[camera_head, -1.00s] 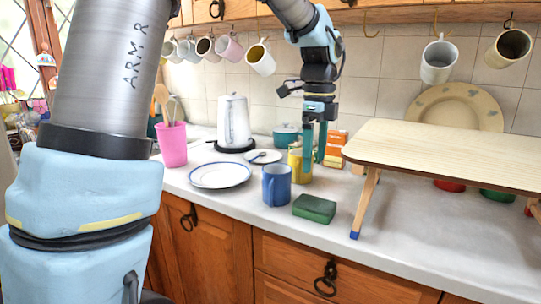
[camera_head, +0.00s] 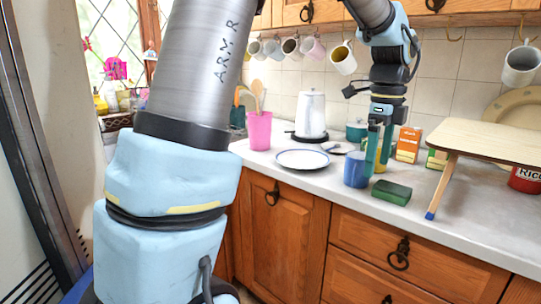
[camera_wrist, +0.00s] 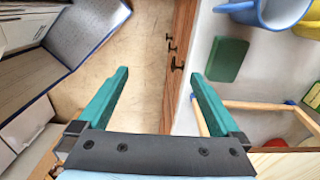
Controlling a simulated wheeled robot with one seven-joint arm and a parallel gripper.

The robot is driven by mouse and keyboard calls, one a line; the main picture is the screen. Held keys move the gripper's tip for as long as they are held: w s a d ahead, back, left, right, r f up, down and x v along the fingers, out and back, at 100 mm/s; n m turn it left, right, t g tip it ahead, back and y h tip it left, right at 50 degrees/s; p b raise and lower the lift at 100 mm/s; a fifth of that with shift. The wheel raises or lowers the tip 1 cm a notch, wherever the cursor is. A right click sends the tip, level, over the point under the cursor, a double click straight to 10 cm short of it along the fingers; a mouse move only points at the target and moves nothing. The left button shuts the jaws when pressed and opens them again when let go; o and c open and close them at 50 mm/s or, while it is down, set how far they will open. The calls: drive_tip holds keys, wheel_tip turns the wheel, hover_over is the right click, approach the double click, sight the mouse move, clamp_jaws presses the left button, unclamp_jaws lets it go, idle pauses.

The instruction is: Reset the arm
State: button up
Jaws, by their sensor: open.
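My gripper (camera_head: 377,150) hangs fingers-down in the head view, over the counter near the blue mug. Its two teal fingers are apart with nothing between them. In the wrist view the open gripper (camera_wrist: 158,88) shows bare floor and the counter's front edge between its fingers. The blue mug (camera_head: 355,170) stands on the counter, and a yellow mug (camera_head: 381,168) is mostly hidden behind the fingers. A green sponge (camera_head: 391,192) lies in front; it also shows in the wrist view (camera_wrist: 227,60).
A small wooden table (camera_head: 490,137) stands on the counter to the right, with a red can (camera_head: 525,179) under it. A plate (camera_head: 303,159), white kettle (camera_head: 310,115) and pink holder (camera_head: 259,131) are to the left. Mugs hang above. Cupboard doors (camera_head: 284,235) front the counter.

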drive_tip(key=s+a+f+n, duration=0.1)
drive_tip(key=a+f+n, duration=0.3)
drive_tip(key=a+n, duration=0.4)
drive_tip(key=s+a+f+n+t, duration=0.1)
drive_tip(key=a+f+n, duration=0.3)
drive_tip(key=a+n, duration=0.5)
drive_tip(key=s+a+f+n, duration=0.2)
drive_tip(key=a+f+n, duration=0.3)
drive_tip(key=a, duration=0.8)
drive_tip(key=n, duration=0.3)
drive_tip(key=shift+s+a+n+t, duration=0.15)
drive_tip(key=shift+s+n+t, duration=0.15)
drive_tip(key=shift+s, duration=0.05)
